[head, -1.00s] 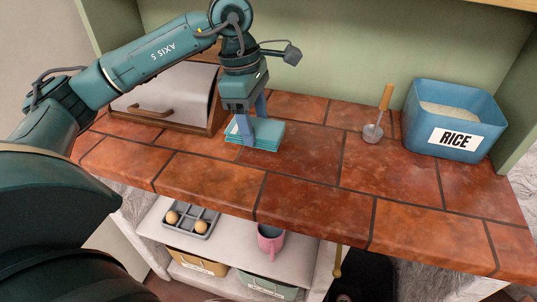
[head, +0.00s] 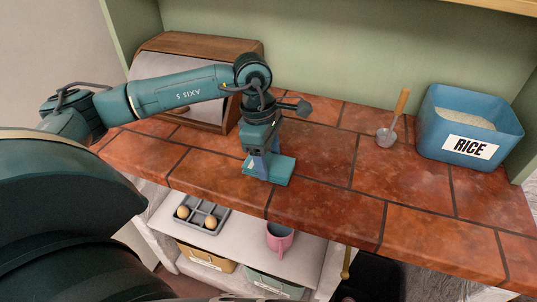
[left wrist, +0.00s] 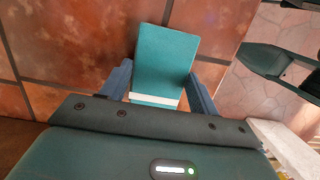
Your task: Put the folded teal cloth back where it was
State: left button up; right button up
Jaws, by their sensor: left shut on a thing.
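The folded teal cloth (head: 281,170) is a small flat stack near the front edge of the red tiled counter. My left gripper (head: 262,168) points down and is shut on the cloth. In the left wrist view the cloth (left wrist: 165,55) lies between the two blue-grey fingers, with a pale band across its near end. The cloth is on or just above the tiles; I cannot tell which. My right gripper is not in view.
A wooden bread box (head: 190,44) stands back left. A blue rice bin (head: 440,135) and a metal scoop (head: 387,136) are to the right. The middle counter is clear.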

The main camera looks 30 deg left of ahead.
pick_arm(q)
jog(key=o, duration=0.9)
jog(key=shift+r, duration=0.25)
jog(key=r, duration=0.3)
jog(key=a+r, duration=0.1)
jog(key=r, duration=0.3)
jog(key=a+r, duration=0.1)
jog(key=r, duration=0.3)
jog(key=shift+s+r, duration=0.15)
jog(key=shift+r, duration=0.05)
